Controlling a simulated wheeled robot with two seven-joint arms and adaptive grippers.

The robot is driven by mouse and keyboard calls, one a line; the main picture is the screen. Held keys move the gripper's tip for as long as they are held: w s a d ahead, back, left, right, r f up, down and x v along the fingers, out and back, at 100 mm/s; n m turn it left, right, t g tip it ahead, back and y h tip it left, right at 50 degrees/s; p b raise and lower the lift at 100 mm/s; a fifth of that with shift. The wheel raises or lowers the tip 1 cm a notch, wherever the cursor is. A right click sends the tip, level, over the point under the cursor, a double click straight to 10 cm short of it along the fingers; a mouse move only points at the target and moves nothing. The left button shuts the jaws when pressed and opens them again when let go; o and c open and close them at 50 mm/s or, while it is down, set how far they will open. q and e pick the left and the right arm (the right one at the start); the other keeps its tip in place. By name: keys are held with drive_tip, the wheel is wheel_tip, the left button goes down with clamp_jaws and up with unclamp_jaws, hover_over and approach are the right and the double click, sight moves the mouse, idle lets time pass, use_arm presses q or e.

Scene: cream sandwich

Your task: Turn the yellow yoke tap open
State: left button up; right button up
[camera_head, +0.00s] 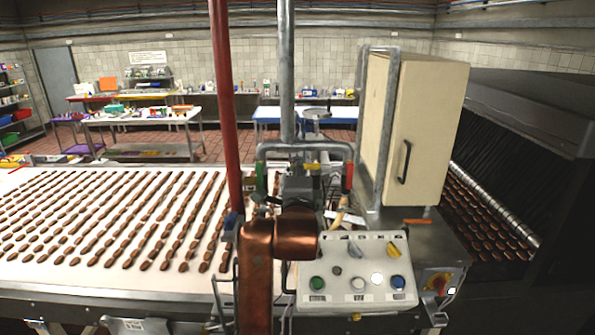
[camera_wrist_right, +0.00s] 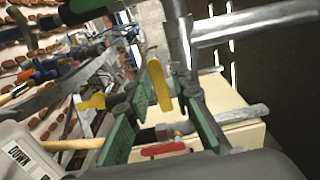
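The yellow tap handle (camera_wrist_right: 158,82) stands between the green-padded fingers of my right gripper (camera_wrist_right: 162,97) in the right wrist view. The gripper is open, with a visible gap between the handle and the right finger; contact on the left side is unclear. In the head view, my right gripper (camera_head: 299,188) is dark and partly hidden behind my copper-coloured arm, below the pipe manifold. A bit of yellow (camera_head: 312,167) shows just above it. My left gripper is not in view.
A green handle (camera_head: 261,177) and a red handle (camera_head: 348,175) hang on either side of the manifold (camera_head: 304,148). A control panel (camera_head: 340,297) stands close below. A cream cabinet (camera_head: 427,125) is at right, and a conveyor (camera_head: 88,283) with chocolate-coloured pieces at left.

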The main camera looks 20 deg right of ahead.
drive_tip(key=shift+w+f, duration=0.25)
drive_tip(key=shift+w, duration=0.2)
drive_tip(key=shift+c, duration=0.7)
drive_tip(key=shift+w+f, duration=0.1)
drive_tip(key=shift+w, duration=0.15)
drive_tip(key=shift+c, duration=0.8)
drive_tip(key=shift+s, duration=0.15)
clamp_jaws()
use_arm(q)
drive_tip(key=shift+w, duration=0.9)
